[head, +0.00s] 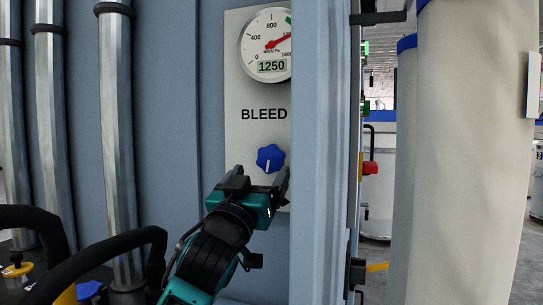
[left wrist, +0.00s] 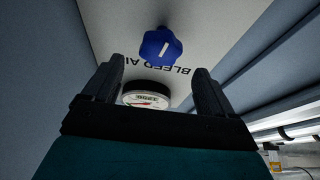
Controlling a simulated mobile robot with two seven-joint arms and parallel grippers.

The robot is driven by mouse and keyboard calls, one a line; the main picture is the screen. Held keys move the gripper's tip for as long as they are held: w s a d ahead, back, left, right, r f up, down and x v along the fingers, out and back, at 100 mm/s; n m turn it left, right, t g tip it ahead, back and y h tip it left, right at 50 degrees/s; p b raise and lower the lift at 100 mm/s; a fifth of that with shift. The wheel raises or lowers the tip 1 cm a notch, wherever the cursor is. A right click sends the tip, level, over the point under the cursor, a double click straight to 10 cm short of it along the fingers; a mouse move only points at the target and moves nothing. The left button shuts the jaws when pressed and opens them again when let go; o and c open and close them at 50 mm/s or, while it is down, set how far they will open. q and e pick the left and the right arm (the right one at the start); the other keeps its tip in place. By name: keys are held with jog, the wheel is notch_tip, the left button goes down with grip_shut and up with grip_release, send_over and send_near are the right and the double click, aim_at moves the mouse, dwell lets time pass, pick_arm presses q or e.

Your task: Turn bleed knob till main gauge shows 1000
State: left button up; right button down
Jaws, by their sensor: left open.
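The blue bleed knob (head: 270,158) is a lobed knob with a white pointer line, on a pale panel (head: 241,100) below the word BLEED. The main gauge (head: 266,43) above it has a red needle and a digital readout of 1250; its right edge is hidden by a blue-grey post. My left gripper (head: 259,178) is open and empty, just below and in front of the knob. In the left wrist view the knob (left wrist: 158,42) lies beyond the open fingertips, apart from them, and the gauge (left wrist: 146,97) shows between the fingers. My right gripper is not in view.
A blue-grey post (head: 339,150) stands close on the right of the panel and covers part of it. Metal pipes (head: 121,130) run upright on the left. Black hose-like loops (head: 100,250) are at the lower left. A large cream column (head: 460,150) stands at the right.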

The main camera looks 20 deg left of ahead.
aim_at(269, 161)
pick_arm(q)
jog(key=x, duration=0.8)
jog(key=shift+f+p, duration=0.1)
jog(key=shift+p, duration=0.25)
jog(key=shift+c, duration=0.3)
jog(key=c, duration=0.9)
